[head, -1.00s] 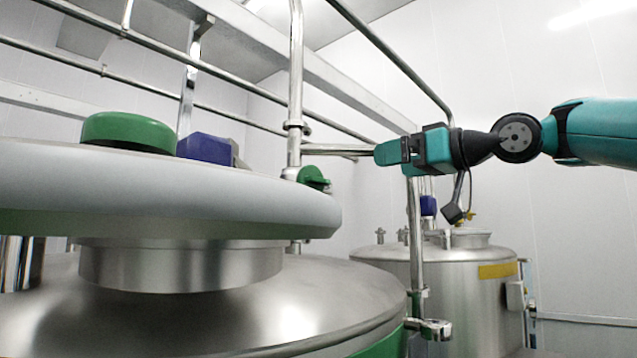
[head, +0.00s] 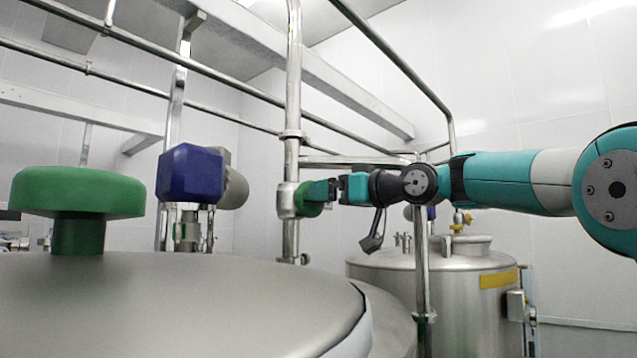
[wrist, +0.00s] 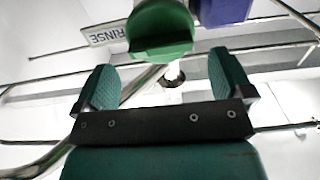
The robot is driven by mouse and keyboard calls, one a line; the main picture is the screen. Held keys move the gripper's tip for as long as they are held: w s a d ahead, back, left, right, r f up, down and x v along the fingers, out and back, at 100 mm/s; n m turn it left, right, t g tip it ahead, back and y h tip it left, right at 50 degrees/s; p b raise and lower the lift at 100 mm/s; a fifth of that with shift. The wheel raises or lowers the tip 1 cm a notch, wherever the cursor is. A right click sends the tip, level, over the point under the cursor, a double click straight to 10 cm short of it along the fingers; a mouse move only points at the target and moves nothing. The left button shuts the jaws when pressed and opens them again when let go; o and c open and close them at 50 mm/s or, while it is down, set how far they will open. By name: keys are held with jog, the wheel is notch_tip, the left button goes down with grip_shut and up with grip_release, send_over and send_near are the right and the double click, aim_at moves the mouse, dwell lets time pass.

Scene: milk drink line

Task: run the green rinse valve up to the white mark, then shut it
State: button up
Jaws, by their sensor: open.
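The green rinse valve (head: 308,203) sits on the upright steel pipe in the head view, its handle at the pipe's right side. In the wrist view the green valve handle (wrist: 160,28) shows at the top, with a plate reading RINSE (wrist: 102,33) to its left. My gripper (head: 325,189) reaches in from the right and overlaps the handle in the head view. In the wrist view my gripper (wrist: 164,75) is open, with nothing between its teal fingers. The handle appears just beyond the fingertips; I cannot tell if they touch. I cannot make out the white mark.
A large green knob (head: 77,190) stands on the steel lid (head: 180,300) at the left front. A blue motor housing (head: 190,174) is behind it. A steel tank (head: 440,290) stands at the back right. Steel pipes (head: 293,80) and beams cross the upper area.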

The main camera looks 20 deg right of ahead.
jog(key=shift+p+x, duration=0.85)
jog(key=shift+x, duration=1.35)
jog(key=shift+c, duration=0.5)
jog(key=c, duration=0.6)
jog(key=shift+f+b, duration=0.1)
jog(key=shift+b, duration=0.3)
jog(key=n+b, duration=0.3)
jog(key=n, duration=0.1)
jog(key=shift+s+a+f+b, duration=0.1)
jog(key=shift+f+b, duration=0.1)
jog(key=shift+b, duration=0.2)
jog(key=n+b, duration=0.2)
jog(key=n, duration=0.1)
jog(key=shift+a, duration=0.1)
jog(key=shift+s+r+n+b, duration=0.1)
jog(key=shift+n+b, duration=0.85)
jog(key=shift+n, duration=1.05)
jog(key=shift+c, duration=0.2)
